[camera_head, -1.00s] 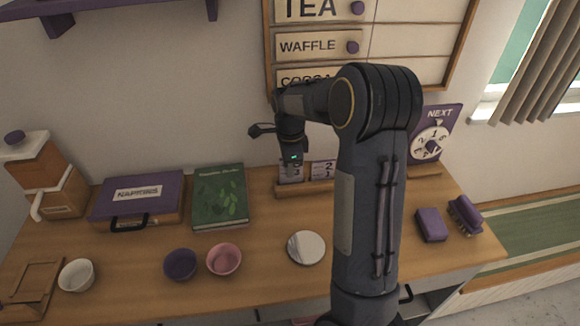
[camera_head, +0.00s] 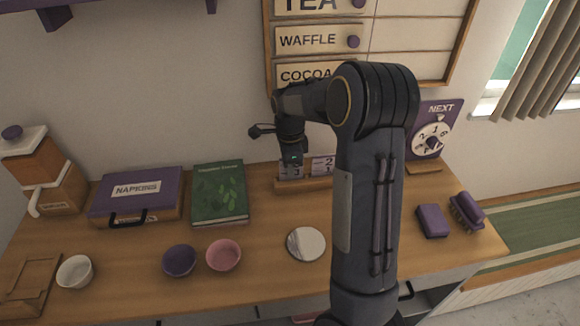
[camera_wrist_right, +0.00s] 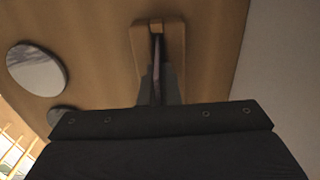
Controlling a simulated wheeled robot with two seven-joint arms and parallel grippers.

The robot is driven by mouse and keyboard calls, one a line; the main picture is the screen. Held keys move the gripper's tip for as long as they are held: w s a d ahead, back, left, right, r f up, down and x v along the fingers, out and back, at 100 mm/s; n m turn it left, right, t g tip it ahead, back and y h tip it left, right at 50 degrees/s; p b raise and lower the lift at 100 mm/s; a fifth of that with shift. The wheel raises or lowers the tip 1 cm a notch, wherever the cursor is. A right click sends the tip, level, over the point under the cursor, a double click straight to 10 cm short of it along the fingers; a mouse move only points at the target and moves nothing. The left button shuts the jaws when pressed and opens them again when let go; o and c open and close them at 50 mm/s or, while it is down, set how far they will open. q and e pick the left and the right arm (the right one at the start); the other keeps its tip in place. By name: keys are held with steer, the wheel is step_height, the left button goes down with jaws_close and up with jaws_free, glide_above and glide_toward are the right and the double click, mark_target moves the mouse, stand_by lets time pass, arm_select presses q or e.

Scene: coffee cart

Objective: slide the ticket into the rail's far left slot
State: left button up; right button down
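The wooden rail (camera_head: 305,184) stands at the back of the counter, below the menu board. A ticket marked 3 (camera_head: 291,172) is upright at the rail's left end, its lower edge at the rail. My right gripper (camera_head: 291,161) is directly above and around its upper part. In the right wrist view the gripper (camera_wrist_right: 158,88) is shut on the thin ticket (camera_wrist_right: 156,72), seen edge-on and lined up with the slot of the rail (camera_wrist_right: 174,35). How deep the ticket sits is hidden. A ticket marked 2 (camera_head: 322,167) stands to the right. My left gripper is out of view.
A green book (camera_head: 220,193) and a purple napkins case (camera_head: 137,196) lie left of the rail. A round disc (camera_head: 306,244), a pink bowl (camera_head: 223,255) and a purple bowl (camera_head: 180,261) are in front. A NEXT dial sign (camera_head: 435,133) stands right. My arm hides the rail's right part.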

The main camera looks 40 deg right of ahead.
steer(key=c, duration=1.6)
jaws_free()
step_height(320, 180, up, 8)
steer(key=shift+f, duration=0.25)
steer(key=shift+r, duration=0.15)
